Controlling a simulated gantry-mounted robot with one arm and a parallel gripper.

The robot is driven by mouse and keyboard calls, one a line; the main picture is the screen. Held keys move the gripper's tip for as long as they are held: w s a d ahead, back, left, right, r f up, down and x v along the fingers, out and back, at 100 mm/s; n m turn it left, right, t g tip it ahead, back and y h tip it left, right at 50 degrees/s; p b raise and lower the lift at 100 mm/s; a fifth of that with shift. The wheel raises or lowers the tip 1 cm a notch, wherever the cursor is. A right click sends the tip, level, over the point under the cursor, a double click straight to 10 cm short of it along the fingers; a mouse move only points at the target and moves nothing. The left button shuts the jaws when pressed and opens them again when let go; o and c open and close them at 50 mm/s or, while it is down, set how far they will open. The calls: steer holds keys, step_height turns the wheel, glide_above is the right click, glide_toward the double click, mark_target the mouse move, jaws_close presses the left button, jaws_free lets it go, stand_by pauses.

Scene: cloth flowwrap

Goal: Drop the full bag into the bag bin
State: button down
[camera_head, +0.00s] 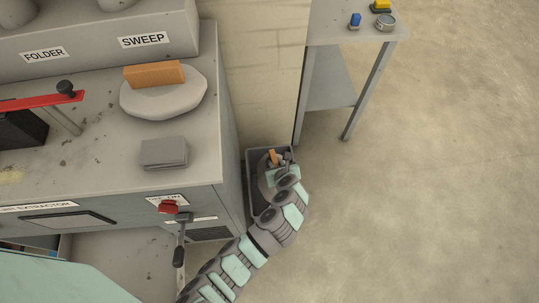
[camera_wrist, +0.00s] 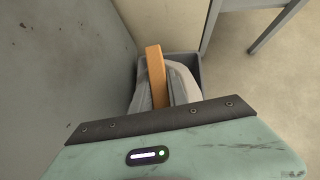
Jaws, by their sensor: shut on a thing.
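The bag bin (camera_head: 251,154) is a dark grey open box on the floor between the bench and the pale wall; its rim also shows in the wrist view (camera_wrist: 194,62). My gripper (camera_head: 281,164) is down at the bin's opening, shut on a light grey bag. The bag has an orange-brown collar (camera_head: 272,156). In the wrist view the collar (camera_wrist: 157,75) stands upright, with grey bag (camera_wrist: 181,82) bulging on both sides of it. The bag is over or inside the bin's mouth; its depth I cannot tell. The fingertips are hidden in the wrist view.
The grey bench (camera_head: 120,165) stands to the left, its side close to the bin. A metal table (camera_head: 330,75) stands behind. Floor on the right is clear.

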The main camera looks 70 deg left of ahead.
steer(key=shift+b+x, duration=0.65)
steer(key=shift+x, duration=0.45)
steer(key=f+b, duration=0.4)
steer(key=b, duration=0.1)
steer(key=f+b, duration=0.1)
steer(key=b, duration=0.2)
steer(key=shift+s+d+f, duration=0.1)
steer(key=shift+d+f, duration=0.25)
steer(key=shift+f, duration=0.05)
steer(key=c, duration=1.2)
jaws_free()
steer(key=p+v, duration=0.4)
steer(key=v, duration=0.5)
steer(key=shift+r, duration=0.25)
steer(key=shift+d+r+p, duration=0.35)
steer(key=shift+d+r, duration=0.05)
steer(key=shift+d, duration=0.2)
